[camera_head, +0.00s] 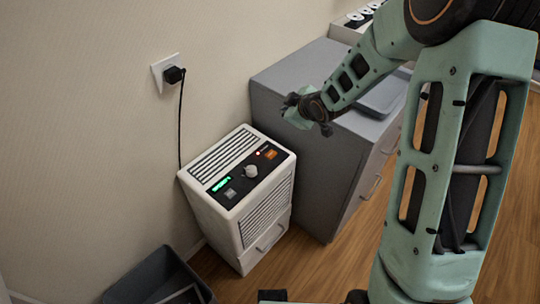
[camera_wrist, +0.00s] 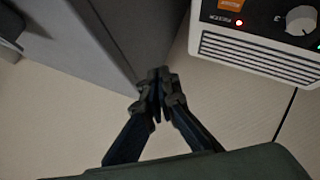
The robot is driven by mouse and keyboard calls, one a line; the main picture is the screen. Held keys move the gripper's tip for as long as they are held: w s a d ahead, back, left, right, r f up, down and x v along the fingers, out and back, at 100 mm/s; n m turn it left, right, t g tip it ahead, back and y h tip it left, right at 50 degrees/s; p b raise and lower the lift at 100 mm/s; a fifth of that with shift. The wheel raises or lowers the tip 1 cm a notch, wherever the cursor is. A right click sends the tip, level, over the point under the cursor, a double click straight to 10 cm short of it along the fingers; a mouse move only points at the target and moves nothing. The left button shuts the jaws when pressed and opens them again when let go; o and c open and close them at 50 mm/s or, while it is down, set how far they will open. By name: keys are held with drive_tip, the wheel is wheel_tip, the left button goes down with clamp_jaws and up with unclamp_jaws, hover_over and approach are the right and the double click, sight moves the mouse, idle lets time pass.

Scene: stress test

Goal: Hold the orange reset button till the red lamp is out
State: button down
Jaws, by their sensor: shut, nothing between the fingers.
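The orange reset button (camera_head: 271,155) is on the dark top panel of a white appliance (camera_head: 238,190). It also shows at the top edge of the wrist view (camera_wrist: 238,4), partly cut off. The red lamp (camera_wrist: 239,22) glows beside it in the wrist view; in the head view it is a tiny bright spot (camera_head: 258,153). My gripper (camera_head: 292,102) is above and to the right of the appliance, near the grey cabinet. Its fingertips (camera_wrist: 158,76) are together and empty, apart from the button.
A grey drawer cabinet (camera_head: 290,140) stands right of the appliance. The panel also carries a knob (camera_head: 251,171) and a green display (camera_head: 221,184). A black cord (camera_head: 181,125) hangs from a wall outlet. A dark open bin (camera_head: 150,280) is in front.

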sight(272, 155)
drive_tip(key=s+a+f+n+g+y, duration=0.1)
drive_tip(key=s+a+f+n, duration=0.1)
drive_tip(key=s+a+f, duration=0.1)
drive_tip(key=shift+s+a+f, duration=0.25)
drive_tip(key=shift+s+a, duration=0.05)
drive_tip(key=shift+a, duration=0.15)
drive_tip(key=shift+f, duration=0.1)
wheel_tip(272, 155, down, 9)
drive_tip(key=b, duration=0.8)
drive_tip(key=shift+r, duration=0.2)
idle(0.8)
drive_tip(key=shift+f+b, duration=0.4)
drive_tip(key=shift+b, duration=0.1)
drive_tip(key=shift+f+b, duration=0.35)
drive_tip(key=shift+f, duration=0.05)
idle(0.4)
drive_tip(key=shift+r, duration=0.1)
idle(2.5)
drive_tip(key=shift+r+p, duration=0.7)
